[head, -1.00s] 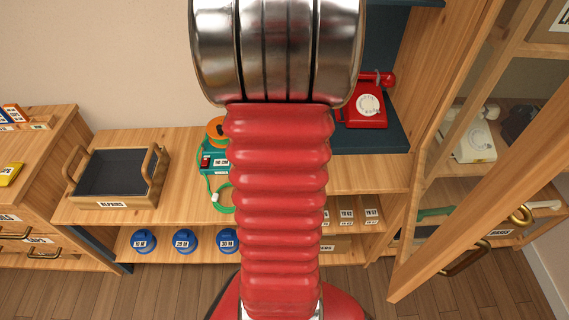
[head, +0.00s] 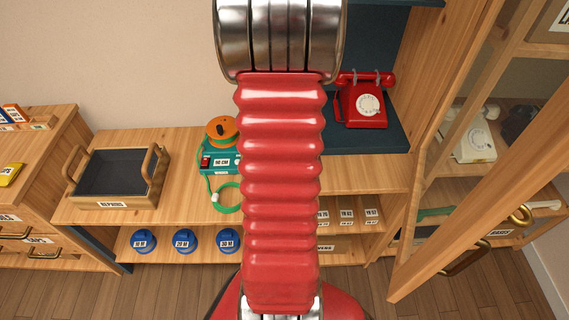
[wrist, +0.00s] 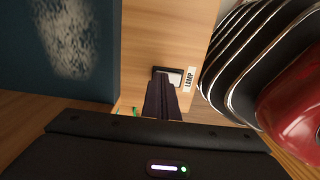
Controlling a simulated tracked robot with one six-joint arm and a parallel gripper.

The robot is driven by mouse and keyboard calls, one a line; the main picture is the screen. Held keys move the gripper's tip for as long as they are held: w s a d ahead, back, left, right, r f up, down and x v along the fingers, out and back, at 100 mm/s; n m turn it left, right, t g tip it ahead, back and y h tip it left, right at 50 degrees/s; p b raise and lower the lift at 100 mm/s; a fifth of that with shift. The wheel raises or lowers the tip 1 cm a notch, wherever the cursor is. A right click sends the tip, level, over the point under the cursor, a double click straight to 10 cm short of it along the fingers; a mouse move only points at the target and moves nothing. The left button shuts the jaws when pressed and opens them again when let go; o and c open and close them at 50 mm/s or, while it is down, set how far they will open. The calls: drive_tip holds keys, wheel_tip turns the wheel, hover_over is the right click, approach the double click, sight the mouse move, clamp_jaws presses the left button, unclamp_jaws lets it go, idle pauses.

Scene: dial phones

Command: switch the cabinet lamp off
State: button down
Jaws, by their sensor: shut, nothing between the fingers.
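The lamp switch (wrist: 174,74) is a small pale rocker in a dark frame on a wooden panel in the wrist view. A white label reading LAMP (wrist: 189,79) is just right of it. My gripper (wrist: 160,80) is shut and empty, with its dark fingertips at the lower edge of the switch and covering part of it. I cannot tell whether they touch it. The lamp itself is not seen; a pale bright patch (wrist: 68,38) shows on the dark blue panel at the left. In the head view my arm fills the middle and my gripper is out of sight.
A red dial phone (head: 362,102) stands on a dark blue shelf. A glass cabinet door (head: 470,150) with a wooden frame stands at the right, with a white phone (head: 474,142) showing there. An orange cable reel (head: 222,130) and a REPAIRS tray (head: 112,204) sit on the left bench.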

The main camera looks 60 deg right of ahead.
drive_tip(key=shift+s, duration=0.1)
idle(0.3)
drive_tip(key=shift+a, duration=0.15)
drive_tip(key=shift+s+a+r, duration=0.2)
drive_tip(key=shift+a, duration=0.35)
drive_tip(key=shift+r, duration=0.1)
wheel_tip(320, 180, up, 14)
drive_tip(key=d, duration=0.1)
drive_tip(key=shift+w+d+f, duration=0.2)
drive_tip(key=shift+w+d, duration=0.2)
idle(0.9)
